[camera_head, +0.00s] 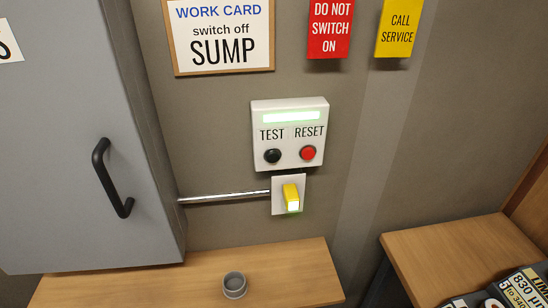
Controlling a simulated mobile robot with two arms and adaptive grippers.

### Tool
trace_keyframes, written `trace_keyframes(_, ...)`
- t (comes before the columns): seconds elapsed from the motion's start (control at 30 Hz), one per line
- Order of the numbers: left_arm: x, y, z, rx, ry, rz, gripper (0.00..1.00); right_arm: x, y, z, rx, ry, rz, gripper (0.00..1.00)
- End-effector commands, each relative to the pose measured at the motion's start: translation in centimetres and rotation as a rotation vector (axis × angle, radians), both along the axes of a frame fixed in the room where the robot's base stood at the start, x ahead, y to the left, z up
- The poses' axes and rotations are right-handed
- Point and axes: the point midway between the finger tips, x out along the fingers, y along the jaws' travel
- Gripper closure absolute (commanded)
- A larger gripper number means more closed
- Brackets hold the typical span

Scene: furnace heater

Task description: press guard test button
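A white guard box (290,134) is fixed on the grey-brown wall near the middle of the head view. It has a lit pale green strip (291,117) at its top. Below the word TEST sits a black round button (272,156). Below the word RESET sits a red round button (308,153). Under the box, a white plate carries a yellow switch (291,193) with a lit greenish-white lower end. Neither of my grippers is in view, and nothing covers the buttons.
A grey cabinet (70,150) with a black handle (112,178) stands at the left. A metal conduit (225,198) runs from it to the switch plate. A wooden shelf (170,285) below holds a small grey cup (234,285). A wooden bench (455,250) with dark labelled packages is at right.

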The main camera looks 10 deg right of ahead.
Motion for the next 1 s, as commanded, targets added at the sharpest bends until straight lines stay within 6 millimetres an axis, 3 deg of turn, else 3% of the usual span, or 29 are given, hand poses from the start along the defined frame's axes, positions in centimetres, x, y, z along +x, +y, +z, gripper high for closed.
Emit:
trace_keyframes(0.17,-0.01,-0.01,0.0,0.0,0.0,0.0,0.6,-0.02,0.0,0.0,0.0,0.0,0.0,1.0)
trace_keyframes(1.0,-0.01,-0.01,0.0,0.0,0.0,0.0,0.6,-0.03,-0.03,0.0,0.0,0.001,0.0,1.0)
